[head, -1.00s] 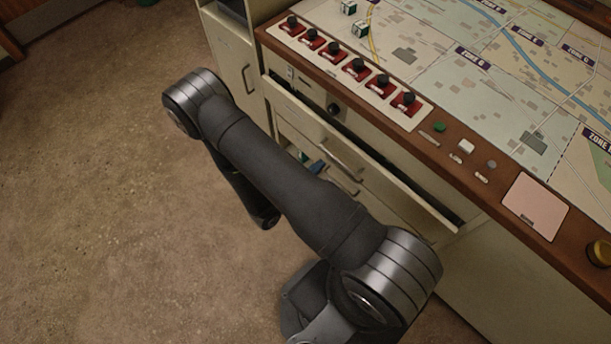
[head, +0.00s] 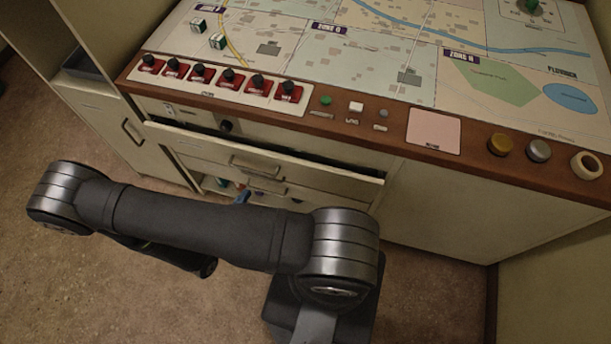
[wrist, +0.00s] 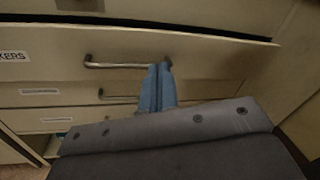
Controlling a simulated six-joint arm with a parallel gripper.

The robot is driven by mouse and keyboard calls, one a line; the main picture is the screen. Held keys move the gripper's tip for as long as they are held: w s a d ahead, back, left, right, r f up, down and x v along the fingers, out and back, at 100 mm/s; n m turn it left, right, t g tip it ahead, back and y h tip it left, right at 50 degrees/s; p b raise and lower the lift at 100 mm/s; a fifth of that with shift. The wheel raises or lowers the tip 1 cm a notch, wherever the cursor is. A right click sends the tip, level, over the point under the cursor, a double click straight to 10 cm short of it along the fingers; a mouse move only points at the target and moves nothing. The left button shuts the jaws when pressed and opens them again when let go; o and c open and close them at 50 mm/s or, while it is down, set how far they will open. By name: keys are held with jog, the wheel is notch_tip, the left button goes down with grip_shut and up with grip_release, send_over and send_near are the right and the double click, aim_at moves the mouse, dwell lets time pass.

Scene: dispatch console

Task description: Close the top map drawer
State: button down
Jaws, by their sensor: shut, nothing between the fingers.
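The top map drawer (head: 205,149) stands partly out below the console's wooden edge, with a dark gap along its top. Its bar handle (head: 255,167) is on the front. In the wrist view, the drawer front (wrist: 215,66) fills the upper part, with a handle (wrist: 120,65) near the middle. My gripper (wrist: 160,66) has its blue fingers shut together, at the right end of that handle; I cannot tell whether they touch it. In the head view my gripper (head: 243,195) shows as a small blue tip below the drawer front, mostly hidden behind my arm.
More drawers with handles (wrist: 118,98) and white labels lie below. Red switches (head: 230,80) and buttons line the console top, with a map (head: 330,60) behind. A cabinet (head: 110,120) stands at left. The floor (head: 90,290) in front is open.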

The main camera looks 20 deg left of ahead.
aim_at(305, 166)
jog(key=w+d+n+g+h, duration=0.1)
jog(key=d+n+g+h, duration=0.4)
jog(key=d+n+h, duration=0.35)
jog(key=shift+m+h, duration=0.25)
jog(key=shift+m, duration=0.7)
jog(key=x, duration=0.8)
jog(key=w+a+x, duration=0.1)
jog(key=x, duration=0.4)
jog(key=shift+a+f, duration=0.1)
jog(key=shift+w, duration=0.55)
jog(key=w, duration=0.4)
jog(key=shift+w, duration=0.35)
jog(key=shift+w+a, duration=0.1)
jog(key=shift+w, duration=0.1)
